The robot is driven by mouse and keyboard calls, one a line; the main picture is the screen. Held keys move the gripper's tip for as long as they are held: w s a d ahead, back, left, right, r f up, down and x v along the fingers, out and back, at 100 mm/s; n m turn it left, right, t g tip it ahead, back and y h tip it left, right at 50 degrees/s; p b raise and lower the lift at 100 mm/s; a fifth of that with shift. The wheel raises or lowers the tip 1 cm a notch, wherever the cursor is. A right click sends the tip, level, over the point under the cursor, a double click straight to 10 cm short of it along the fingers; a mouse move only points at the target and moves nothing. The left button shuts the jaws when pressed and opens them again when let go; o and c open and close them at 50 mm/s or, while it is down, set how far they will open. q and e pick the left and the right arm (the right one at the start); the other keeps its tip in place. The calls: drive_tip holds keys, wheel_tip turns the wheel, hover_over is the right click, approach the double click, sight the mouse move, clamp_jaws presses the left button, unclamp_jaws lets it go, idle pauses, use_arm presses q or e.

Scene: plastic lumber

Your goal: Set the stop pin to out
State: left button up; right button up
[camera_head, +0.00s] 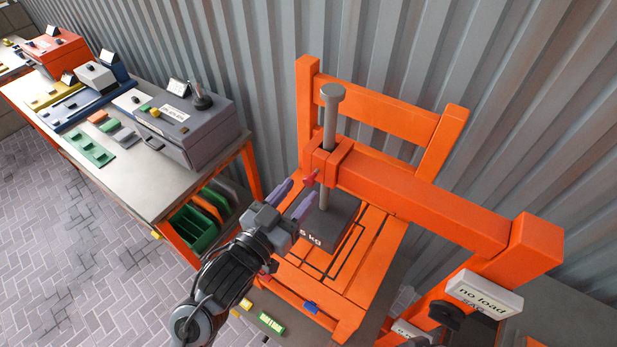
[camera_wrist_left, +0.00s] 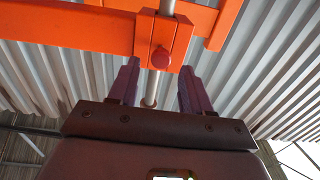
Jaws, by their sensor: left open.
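The stop pin has a small red knob (camera_head: 311,179) on the orange sleeve around the grey vertical rod (camera_head: 328,135). In the left wrist view the red knob (camera_wrist_left: 160,58) lies between and just beyond my fingertips. My left gripper (camera_head: 300,196), with purple fingers, is open and empty, pointing at the knob; I see no contact. How far the pin sticks out of the sleeve cannot be told. A dark weight marked "5 kg" (camera_head: 328,228) sits at the rod's lower end, above the orange slatted seat. My right gripper is not in view.
The orange frame's crossbeam (camera_head: 420,205) runs to the right of the sleeve. A workbench (camera_head: 150,183) with grey boxes stands left. A corrugated wall is close behind.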

sight(307, 183)
use_arm(q)
drive_tip(key=shift+x, duration=2.45)
drive_tip(key=shift+a, duration=0.1)
clamp_jaws()
